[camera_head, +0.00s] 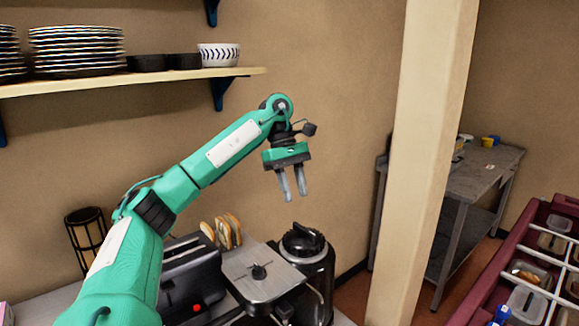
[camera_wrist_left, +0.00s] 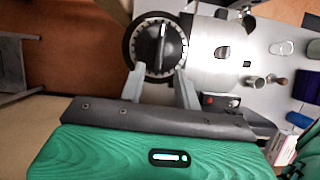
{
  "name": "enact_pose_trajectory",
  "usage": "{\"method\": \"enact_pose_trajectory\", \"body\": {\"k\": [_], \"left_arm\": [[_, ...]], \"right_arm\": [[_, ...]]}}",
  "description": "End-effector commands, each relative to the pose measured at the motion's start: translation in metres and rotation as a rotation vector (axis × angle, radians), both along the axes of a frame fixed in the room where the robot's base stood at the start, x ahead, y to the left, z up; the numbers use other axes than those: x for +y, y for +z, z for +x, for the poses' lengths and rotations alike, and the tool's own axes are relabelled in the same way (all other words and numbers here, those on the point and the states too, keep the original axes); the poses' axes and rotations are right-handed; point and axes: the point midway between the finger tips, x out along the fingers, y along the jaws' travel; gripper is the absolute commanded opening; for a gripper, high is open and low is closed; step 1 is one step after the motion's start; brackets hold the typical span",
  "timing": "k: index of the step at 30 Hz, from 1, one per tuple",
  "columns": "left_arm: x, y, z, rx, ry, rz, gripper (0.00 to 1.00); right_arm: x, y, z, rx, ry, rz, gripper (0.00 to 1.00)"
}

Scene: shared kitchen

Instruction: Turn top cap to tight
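The black round top cap (camera_head: 303,240) with a raised grip bar sits on a dark cylindrical appliance (camera_head: 318,282) on the counter. In the left wrist view the cap (camera_wrist_left: 172,48) shows a pale marked ring around its bar. My left gripper (camera_head: 294,197) points down above the cap, apart from it, with its two grey fingers spread and nothing between them. In the left wrist view the fingers of my left gripper (camera_wrist_left: 159,84) appear at the cap's near edge. Whether the cap is tight cannot be told. My right gripper is not in view.
A metal plate with a small black knob (camera_head: 258,271) is beside the capped appliance. A toaster (camera_head: 190,278) and bread slices (camera_head: 228,231) stand to the left. A shelf (camera_head: 130,83) with plates and bowls is above. A pillar (camera_head: 423,160) rises at the right.

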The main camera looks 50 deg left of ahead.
Motion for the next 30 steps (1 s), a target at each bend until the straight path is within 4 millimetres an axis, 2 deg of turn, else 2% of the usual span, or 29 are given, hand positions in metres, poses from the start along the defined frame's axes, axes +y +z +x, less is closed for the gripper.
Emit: {"method": "enact_pose_trajectory", "body": {"k": [1,6,12,30], "left_arm": [[0.003,0.01,0.0,-0.002,0.002,0.0,0.33],[0.01,0.028,0.001,-0.003,0.001,0.001,0.33],[0.015,0.039,0.002,-0.001,0.0,-0.001,0.33],[0.017,0.042,0.002,-0.001,0.0,-0.001,0.33]], "right_arm": [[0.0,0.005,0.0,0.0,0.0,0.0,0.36],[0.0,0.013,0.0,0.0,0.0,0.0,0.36],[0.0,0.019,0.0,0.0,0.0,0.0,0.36],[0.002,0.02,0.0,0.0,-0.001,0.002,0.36]]}}
